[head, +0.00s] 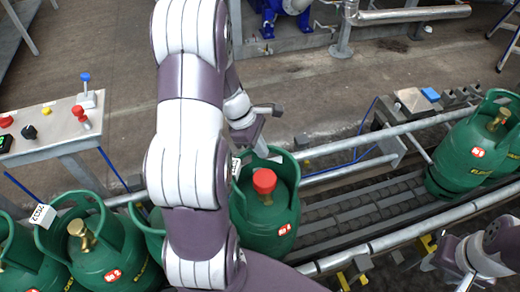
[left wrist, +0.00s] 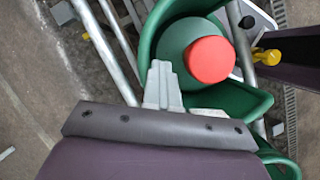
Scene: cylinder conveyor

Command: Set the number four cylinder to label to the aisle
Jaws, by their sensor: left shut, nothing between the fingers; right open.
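The number four cylinder (head: 262,222) is green, upright on the conveyor, with a red cap (head: 265,181) and a red number label (head: 284,229) low on its front. A white tag (head: 236,166) shows at the left of its collar, partly covered by my left arm. My left gripper (head: 262,125) is shut and empty, just behind and above the collar. In the left wrist view its closed grey fingers (left wrist: 163,88) are beside the green collar (left wrist: 235,98) and red cap (left wrist: 209,59); contact cannot be told. My right gripper (head: 448,272) is open at the lower right, partly cut off.
Several green cylinders, including number two (head: 108,250), stand to the left on the conveyor. Another cylinder (head: 470,150) stands far right. Rails (head: 410,237) edge the belt (head: 345,213), which is clear between. A control panel (head: 50,128) stands at the left.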

